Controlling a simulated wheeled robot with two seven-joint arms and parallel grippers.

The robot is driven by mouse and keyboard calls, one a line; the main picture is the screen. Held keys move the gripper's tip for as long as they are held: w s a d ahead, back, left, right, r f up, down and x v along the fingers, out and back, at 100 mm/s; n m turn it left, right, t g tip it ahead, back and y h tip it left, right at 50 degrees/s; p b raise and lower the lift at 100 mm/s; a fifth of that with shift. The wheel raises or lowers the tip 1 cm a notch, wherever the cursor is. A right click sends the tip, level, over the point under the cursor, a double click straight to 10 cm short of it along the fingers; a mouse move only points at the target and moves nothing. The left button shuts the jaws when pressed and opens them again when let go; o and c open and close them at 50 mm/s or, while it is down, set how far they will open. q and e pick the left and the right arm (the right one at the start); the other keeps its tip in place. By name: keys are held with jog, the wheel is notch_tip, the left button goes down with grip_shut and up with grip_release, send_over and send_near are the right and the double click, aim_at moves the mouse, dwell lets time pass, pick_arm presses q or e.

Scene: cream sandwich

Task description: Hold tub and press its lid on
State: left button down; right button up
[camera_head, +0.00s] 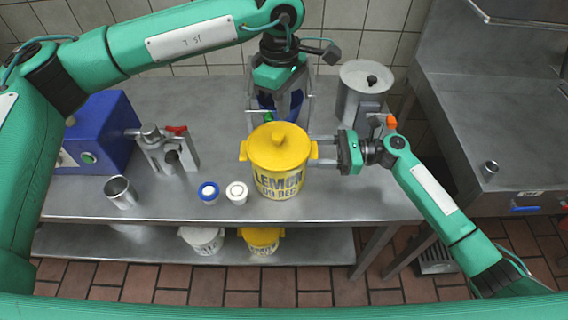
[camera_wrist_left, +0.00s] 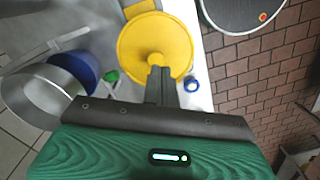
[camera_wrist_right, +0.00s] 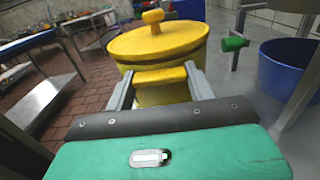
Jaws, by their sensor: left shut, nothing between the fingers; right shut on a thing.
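The yellow tub (camera_head: 279,182), marked "LEMON", stands upright near the table's front edge. Its round yellow lid (camera_head: 262,150) with a centre knob lies on top; the right wrist view shows a dark line between the lid (camera_wrist_right: 185,38) and the tub (camera_wrist_right: 160,95). My right gripper (camera_head: 320,151) is shut on the tub's right-hand handle, which shows between the fingers in the right wrist view (camera_wrist_right: 160,76). My left gripper (camera_wrist_left: 160,88) is shut and empty, pointing down above the lid by its knob. I cannot tell whether it touches the knob.
A metal pot (camera_head: 352,103) stands behind right, and a blue container (camera_head: 290,105) behind the tub. Blue-rimmed (camera_head: 208,192) and white (camera_head: 237,192) small round pieces, a metal cup (camera_head: 121,192) and a blue machine (camera_head: 106,118) are left. The table's front left is partly clear.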

aim_at(278, 135)
pick_arm(q)
jog(key=shift+w+a+f, duration=0.15)
jog(key=shift+a+f, duration=0.05)
jog(key=shift+f, duration=0.7)
jog(key=shift+w+a+f, duration=0.15)
jog(key=shift+w+f, duration=0.05)
jog(key=shift+f, duration=0.7)
jog(key=shift+w+a+f, duration=0.15)
jog(key=shift+a+f, duration=0.05)
jog(key=shift+f, duration=0.7)
jog(key=shift+f, duration=0.9)
dwell(1.7)
jog(key=shift+r, duration=0.1)
jog(key=shift+r, duration=3.5)
pick_arm(e)
jog(key=o, duration=1.2)
jog(key=shift+o, duration=0.2)
